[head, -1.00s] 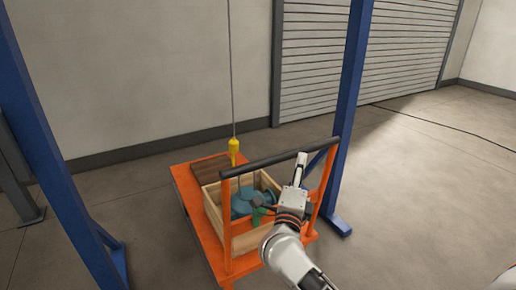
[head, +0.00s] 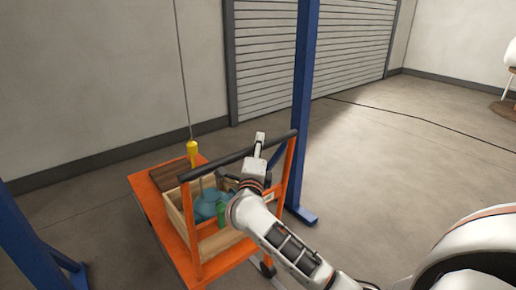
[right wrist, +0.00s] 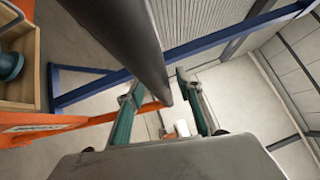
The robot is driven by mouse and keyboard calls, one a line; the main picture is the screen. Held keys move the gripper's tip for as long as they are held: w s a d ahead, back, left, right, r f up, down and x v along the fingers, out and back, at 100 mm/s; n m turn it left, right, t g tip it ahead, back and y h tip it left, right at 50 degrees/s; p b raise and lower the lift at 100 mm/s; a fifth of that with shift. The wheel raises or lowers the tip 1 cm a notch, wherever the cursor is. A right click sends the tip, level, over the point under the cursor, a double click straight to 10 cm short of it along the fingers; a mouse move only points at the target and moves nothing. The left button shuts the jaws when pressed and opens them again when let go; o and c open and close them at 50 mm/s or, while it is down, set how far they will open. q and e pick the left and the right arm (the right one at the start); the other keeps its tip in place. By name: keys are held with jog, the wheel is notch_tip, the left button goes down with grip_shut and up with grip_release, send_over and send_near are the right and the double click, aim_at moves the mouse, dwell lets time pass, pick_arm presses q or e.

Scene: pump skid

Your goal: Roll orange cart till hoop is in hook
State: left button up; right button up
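The orange cart (head: 180,245) stands on the floor at lower left in the head view. Its dark handle bar (head: 225,160) also crosses the right wrist view (right wrist: 120,40). A wooden crate (head: 222,243) on it holds a teal pump (head: 207,205); I cannot make out a hoop clearly. A yellow hook block (head: 192,149) hangs on a cable behind the crate, near a brown board; its hook tip is hidden. My right gripper (head: 259,147) is at the bar's right part. In the right wrist view its fingers (right wrist: 160,95) are apart, with the bar's end between them. My left gripper is out of view.
A blue post (head: 303,110) with a floor foot stands just right of the cart, another (head: 25,240) at left. A grey shutter wall is behind. A black cable (head: 420,118) lies on open floor to the right.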

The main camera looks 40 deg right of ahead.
grip_shut()
jog(key=shift+w+r, duration=0.1)
jog(key=shift+w, duration=0.3)
jog(key=w+a+b, duration=0.1)
jog(key=w, duration=1)
grip_release()
jog(key=shift+w, duration=0.1)
